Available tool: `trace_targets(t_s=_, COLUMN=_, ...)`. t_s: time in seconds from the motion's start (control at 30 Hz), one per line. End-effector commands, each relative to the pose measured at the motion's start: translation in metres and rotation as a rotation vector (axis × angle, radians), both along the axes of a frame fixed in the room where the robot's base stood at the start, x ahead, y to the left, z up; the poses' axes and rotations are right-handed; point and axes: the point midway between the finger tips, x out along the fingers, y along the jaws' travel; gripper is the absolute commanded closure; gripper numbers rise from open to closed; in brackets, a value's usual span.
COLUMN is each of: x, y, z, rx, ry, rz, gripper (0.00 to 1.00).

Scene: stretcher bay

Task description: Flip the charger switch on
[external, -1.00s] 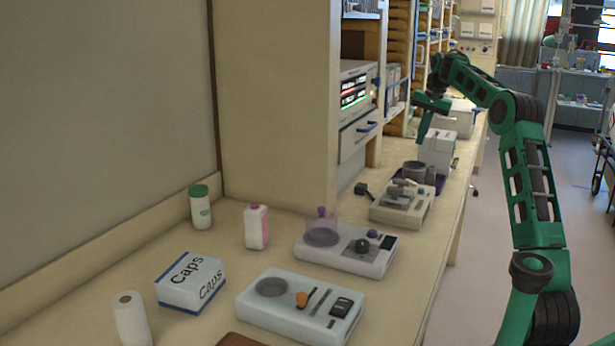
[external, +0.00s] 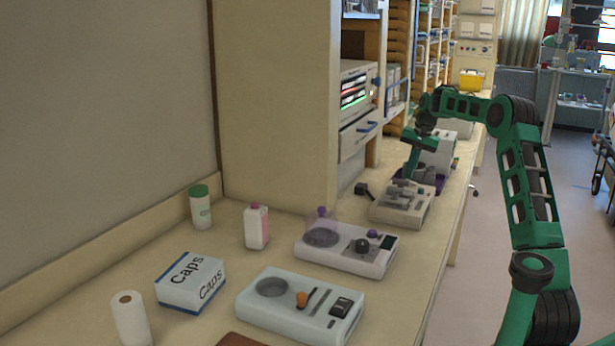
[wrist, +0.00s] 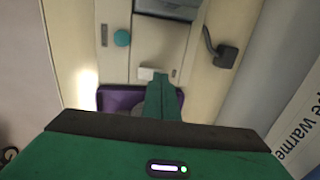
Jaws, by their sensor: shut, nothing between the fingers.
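A beige device (external: 400,208), which I take to be the charger, sits on the counter in the external view. In the wrist view its top panel (wrist: 180,40) shows a teal round knob (wrist: 122,38), a small white block like a switch (wrist: 146,73) and a small dark slot. My gripper (external: 408,177) points down at the device's far end, its fingers together. In the wrist view the fingertips (wrist: 159,80) are right beside the white block; I cannot tell whether they touch it. The switch's position is unclear.
A purple tray (wrist: 105,97) lies just beyond the device, partly hidden by my gripper. A dark block on a cord (wrist: 227,56) lies beside it. Nearer stand a white device with a purple knob (external: 345,258) and a pale blue device (external: 285,318).

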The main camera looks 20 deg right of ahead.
Motion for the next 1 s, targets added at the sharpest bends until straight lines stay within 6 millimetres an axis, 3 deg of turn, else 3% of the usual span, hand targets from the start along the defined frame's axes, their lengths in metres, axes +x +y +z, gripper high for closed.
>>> trace_targets(t_s=1.0, x=0.001, y=-0.001, z=-0.014, rx=-0.038, ry=0.046, rz=-0.003, gripper=1.00)
